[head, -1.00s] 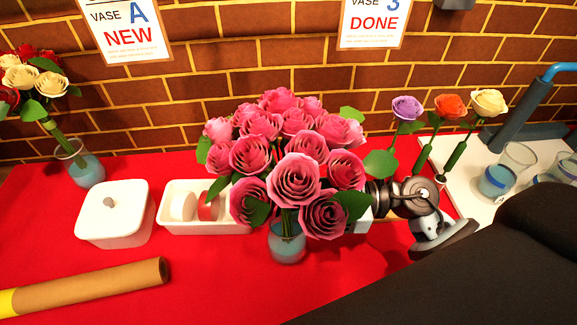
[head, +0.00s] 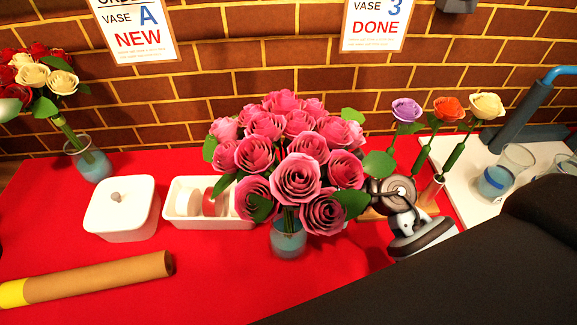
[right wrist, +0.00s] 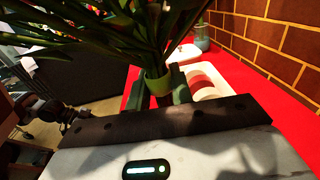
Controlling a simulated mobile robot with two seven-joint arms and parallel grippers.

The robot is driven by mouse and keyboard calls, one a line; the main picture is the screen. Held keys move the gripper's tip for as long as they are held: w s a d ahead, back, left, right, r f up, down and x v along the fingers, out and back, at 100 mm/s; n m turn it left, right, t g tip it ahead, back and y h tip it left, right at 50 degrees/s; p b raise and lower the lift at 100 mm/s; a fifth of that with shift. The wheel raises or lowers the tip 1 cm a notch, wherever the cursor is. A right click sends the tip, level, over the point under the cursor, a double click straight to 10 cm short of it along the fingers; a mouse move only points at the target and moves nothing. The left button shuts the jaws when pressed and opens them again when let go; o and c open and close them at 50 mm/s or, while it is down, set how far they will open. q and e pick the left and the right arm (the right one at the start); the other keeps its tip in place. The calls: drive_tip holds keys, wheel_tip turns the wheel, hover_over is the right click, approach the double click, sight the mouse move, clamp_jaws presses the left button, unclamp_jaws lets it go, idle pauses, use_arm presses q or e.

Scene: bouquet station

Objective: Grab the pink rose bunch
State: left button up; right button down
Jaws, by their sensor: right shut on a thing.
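The pink rose bunch (head: 295,165) stands upright in a glass vase of blue water (head: 288,240) on the red table. Its stems are wrapped in a green band (right wrist: 157,83), seen in the right wrist view. My right gripper (right wrist: 160,90) is shut on the bunch at this band, with a dark finger on each side. In the head view the blooms hide the fingers, and only my right wrist shows to the right of the bunch. My left gripper is in neither view.
A white lidded box (head: 122,210) and a white tray (head: 240,213) holding rolls stand left of the bunch. A cardboard tube (head: 100,277) lies front left. A red and cream bouquet (head: 40,80) stands far left. Single purple, orange and cream roses (head: 487,105) stand behind right.

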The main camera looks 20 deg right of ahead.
sight(247, 154)
drive_tip(key=shift+r, duration=0.1)
wheel_tip(247, 154, up, 18)
drive_tip(key=shift+f+p, duration=0.1)
drive_tip(key=shift+p, duration=0.85)
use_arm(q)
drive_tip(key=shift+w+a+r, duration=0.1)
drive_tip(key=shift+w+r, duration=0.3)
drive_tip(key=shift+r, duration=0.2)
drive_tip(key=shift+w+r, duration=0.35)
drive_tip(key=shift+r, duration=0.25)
